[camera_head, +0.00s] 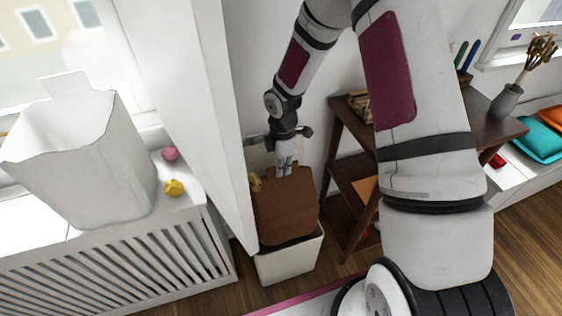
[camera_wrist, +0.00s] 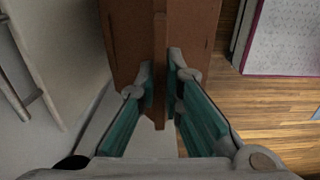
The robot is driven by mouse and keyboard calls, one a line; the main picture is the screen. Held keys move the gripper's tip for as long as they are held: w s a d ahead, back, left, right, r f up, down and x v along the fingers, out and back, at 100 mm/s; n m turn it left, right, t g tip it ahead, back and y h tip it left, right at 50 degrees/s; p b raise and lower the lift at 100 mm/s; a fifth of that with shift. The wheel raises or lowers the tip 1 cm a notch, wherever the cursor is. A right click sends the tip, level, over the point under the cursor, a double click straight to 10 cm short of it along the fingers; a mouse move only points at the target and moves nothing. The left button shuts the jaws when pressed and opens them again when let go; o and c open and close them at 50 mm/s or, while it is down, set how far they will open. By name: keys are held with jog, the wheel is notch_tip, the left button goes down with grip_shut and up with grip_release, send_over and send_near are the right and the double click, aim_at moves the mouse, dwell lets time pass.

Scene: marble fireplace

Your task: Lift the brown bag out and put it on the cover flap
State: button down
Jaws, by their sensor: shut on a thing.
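The brown bag (camera_head: 285,212) is upright, its lower end at the mouth of a white bin (camera_head: 288,263). Whether its bottom is inside or just above the bin is hidden. My gripper (camera_head: 285,168) is at the bag's top edge, pointing down. In the wrist view, my gripper (camera_wrist: 161,88) has its teal fingers on both sides of a thin upright brown part of the bag (camera_wrist: 128,45), shut on it. A white slatted cover (camera_head: 130,262) with a flat top stands at left; I cannot tell which part is the flap.
On the slatted cover's top are a large white bag (camera_head: 85,165), a pink ball (camera_head: 170,154) and a yellow object (camera_head: 174,187). A tall white panel (camera_head: 190,100) stands between it and the bin. A brown wooden shelf (camera_head: 340,165) is close at right.

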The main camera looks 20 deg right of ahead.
jog(key=s+p, duration=0.4)
jog(key=s, duration=1.8)
jog(key=shift+p, duration=0.3)
